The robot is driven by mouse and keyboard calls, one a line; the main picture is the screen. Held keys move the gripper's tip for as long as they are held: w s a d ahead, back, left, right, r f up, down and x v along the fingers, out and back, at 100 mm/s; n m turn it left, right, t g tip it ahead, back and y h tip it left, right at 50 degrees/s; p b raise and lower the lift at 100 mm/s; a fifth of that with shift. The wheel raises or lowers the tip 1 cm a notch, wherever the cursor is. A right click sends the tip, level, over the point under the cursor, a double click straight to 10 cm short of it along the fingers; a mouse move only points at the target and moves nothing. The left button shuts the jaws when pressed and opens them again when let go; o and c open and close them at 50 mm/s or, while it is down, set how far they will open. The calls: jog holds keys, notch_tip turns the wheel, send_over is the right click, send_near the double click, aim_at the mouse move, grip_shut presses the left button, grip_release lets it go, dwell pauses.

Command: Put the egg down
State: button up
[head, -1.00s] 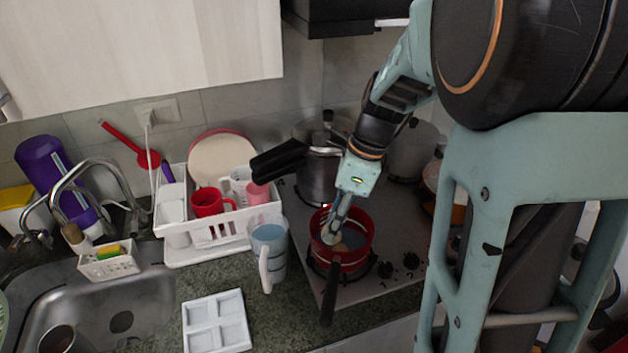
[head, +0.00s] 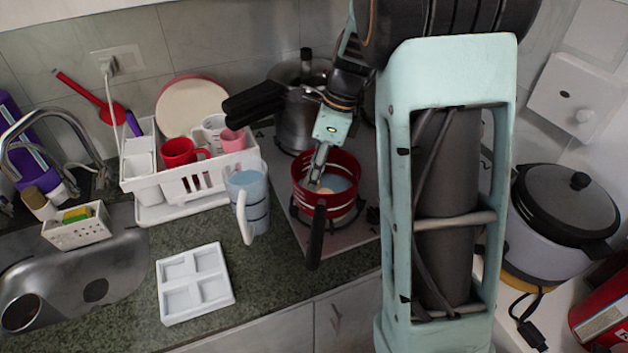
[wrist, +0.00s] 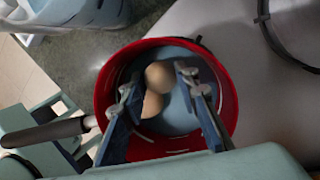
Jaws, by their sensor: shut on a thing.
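A red pot (head: 299,178) with a long dark handle and a blue-grey inside sits on the stove at the centre. In the wrist view, two brown eggs show within the outline of the red pot (wrist: 229,105). My gripper (wrist: 157,82) is shut on one egg (wrist: 158,74), between its fingertips. The other egg (wrist: 151,104) lies close beside it, partly hidden by a finger. In the head view my gripper (head: 316,179) reaches down into the pot, with a pale egg (head: 325,189) at its tip. I cannot tell whether the held egg touches the pot's bottom.
A white four-compartment tray (head: 196,284) lies on the counter, apparently empty. A blue-grey pitcher (head: 254,212) stands left of the pot. A pressure cooker (head: 294,122) is behind it. A white dish rack (head: 193,190) and sink (head: 95,290) are further left.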

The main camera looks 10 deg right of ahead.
jog(key=shift+f, duration=0.15)
jog(key=o, duration=0.9)
jog(key=shift+c, duration=0.2)
jog(key=p+v, duration=0.1)
jog(key=v, duration=1.1)
